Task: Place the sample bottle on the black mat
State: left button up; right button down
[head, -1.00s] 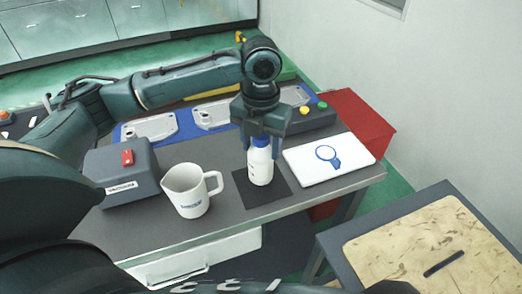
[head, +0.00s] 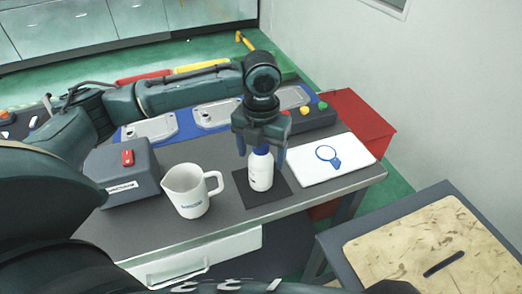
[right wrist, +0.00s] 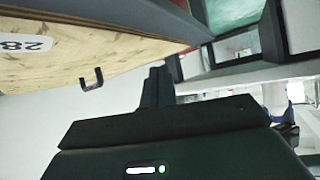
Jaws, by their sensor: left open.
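The sample bottle (head: 261,174), white with a blue cap, stands upright on the black mat (head: 249,200) on the grey table. My left gripper (head: 262,153) points down over it, open, with its fingers on either side of the cap and upper bottle. A small gap shows between the fingers and the bottle. Part of the mat is hidden behind the bottle. My right gripper (right wrist: 157,88) shows as a dark shape in the right wrist view, away from the bottle; its jaw state is unclear.
A white jug (head: 190,192) stands left of the mat, and a white board with a blue magnifier-like shape (head: 352,168) lies to its right. A grey box with a red switch (head: 122,180) is at the left. Castings on a blue strip (head: 185,122) lie behind.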

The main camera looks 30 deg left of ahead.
pick_arm(q)
notch_tip(320, 180, up, 12)
jog(key=shift+r, duration=0.15)
pick_arm(e)
jog(key=shift+f, duration=0.1)
dwell(0.6)
